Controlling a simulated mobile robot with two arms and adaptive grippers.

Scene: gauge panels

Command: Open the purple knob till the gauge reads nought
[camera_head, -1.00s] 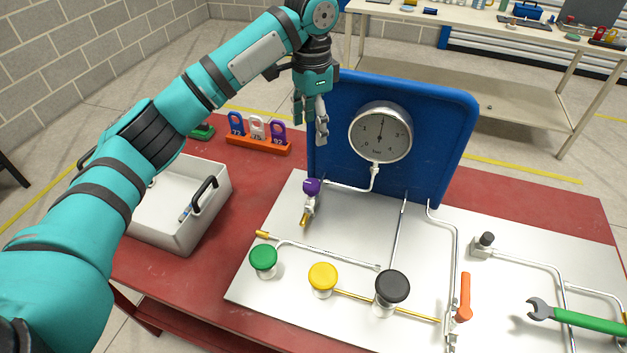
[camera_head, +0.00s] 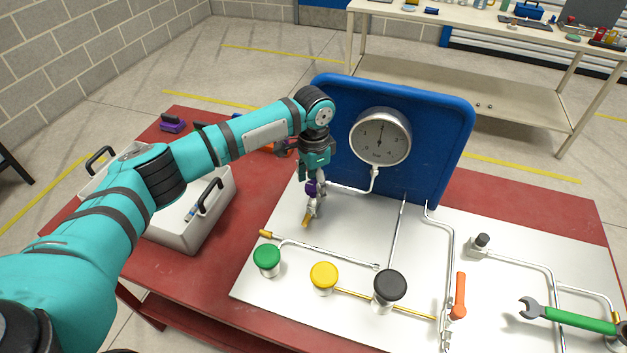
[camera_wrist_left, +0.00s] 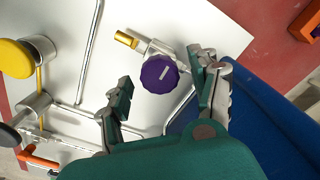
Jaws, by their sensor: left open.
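The purple knob (camera_head: 311,188) sits on a small valve at the upper left of the white panel (camera_head: 345,222). In the left wrist view the knob (camera_wrist_left: 160,74) shows a white mark on its top. The round gauge (camera_head: 380,136) stands on the blue board, its needle pointing about straight up, near mid-scale. My left gripper (camera_head: 315,186) is directly over the knob, pointing down. In the left wrist view the open fingers (camera_wrist_left: 163,92) are on either side of the knob, with gaps visible. I cannot tell whether they reach down to its height. My right gripper is not in view.
Green (camera_head: 267,258), yellow (camera_head: 324,276) and black (camera_head: 390,287) knobs stand along the panel's front. An orange lever (camera_head: 459,296) and a green wrench (camera_head: 566,318) are to the right. A white bin (camera_head: 183,228) stands left. The blue board (camera_head: 425,150) rises just behind the gripper.

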